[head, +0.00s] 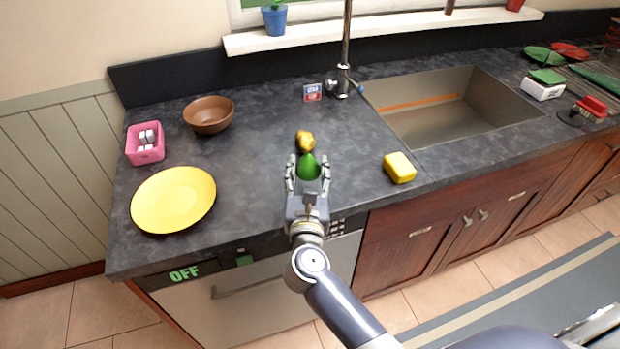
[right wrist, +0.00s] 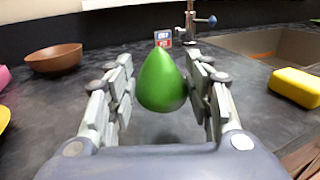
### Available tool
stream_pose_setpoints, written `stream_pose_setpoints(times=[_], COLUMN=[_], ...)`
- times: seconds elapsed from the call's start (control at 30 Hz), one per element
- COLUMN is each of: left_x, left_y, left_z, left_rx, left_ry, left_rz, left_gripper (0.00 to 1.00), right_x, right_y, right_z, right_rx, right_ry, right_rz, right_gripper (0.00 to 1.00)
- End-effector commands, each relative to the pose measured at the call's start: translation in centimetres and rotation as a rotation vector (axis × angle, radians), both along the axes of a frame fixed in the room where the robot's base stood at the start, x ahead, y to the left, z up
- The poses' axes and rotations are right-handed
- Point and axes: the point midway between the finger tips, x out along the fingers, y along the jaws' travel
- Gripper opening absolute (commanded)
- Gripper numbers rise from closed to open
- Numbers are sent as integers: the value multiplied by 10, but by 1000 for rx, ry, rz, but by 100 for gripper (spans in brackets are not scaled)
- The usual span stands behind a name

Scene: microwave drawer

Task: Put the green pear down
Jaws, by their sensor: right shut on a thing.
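The green pear (head: 309,167) is between the fingers of my right gripper (head: 308,172), over the front part of the dark counter (head: 250,190). In the right wrist view the pear (right wrist: 161,82) is upright, with its narrow end up, and the gripper's fingers (right wrist: 160,95) are on both sides of it. I cannot tell for sure whether its underside touches the counter. A yellow-brown fruit-like thing (head: 305,141) lies just behind the pear. My left gripper does not show.
A yellow plate (head: 173,199), a brown bowl (head: 209,115) and a pink box (head: 145,144) stand to the left. A yellow sponge (head: 399,167) lies to the right, before the sink (head: 440,105). A small box (head: 313,92) stands behind. Counter between plate and gripper is clear.

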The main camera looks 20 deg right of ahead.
Motion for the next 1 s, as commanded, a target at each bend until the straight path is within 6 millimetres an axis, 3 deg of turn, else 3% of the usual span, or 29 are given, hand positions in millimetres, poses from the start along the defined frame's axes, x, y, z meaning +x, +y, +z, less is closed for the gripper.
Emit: stream_pose_setpoints(times=[0.03, 0.2, 0.57, 0.6, 0.7, 1.0], left_x=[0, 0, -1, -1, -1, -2], left_y=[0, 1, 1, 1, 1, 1], left_z=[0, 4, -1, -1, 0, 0], left_rx=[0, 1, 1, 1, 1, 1], left_ry=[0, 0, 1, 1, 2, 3], left_rz=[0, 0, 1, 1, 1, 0], left_gripper=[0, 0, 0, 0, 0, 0], right_x=[-1, -1, -2, -2, -2, -2], right_y=[-4, -3, -4, -4, -4, -4], right_z=[-14, -28, -34, -34, -33, -33], right_rx=[-11, -6, -3, -3, -3, -4], right_ry=[9, 4, 4, 5, 5, 4], right_rz=[-3, -3, -3, -3, -3, -3], right_gripper=[20, 20, 20, 50, 67, 67])
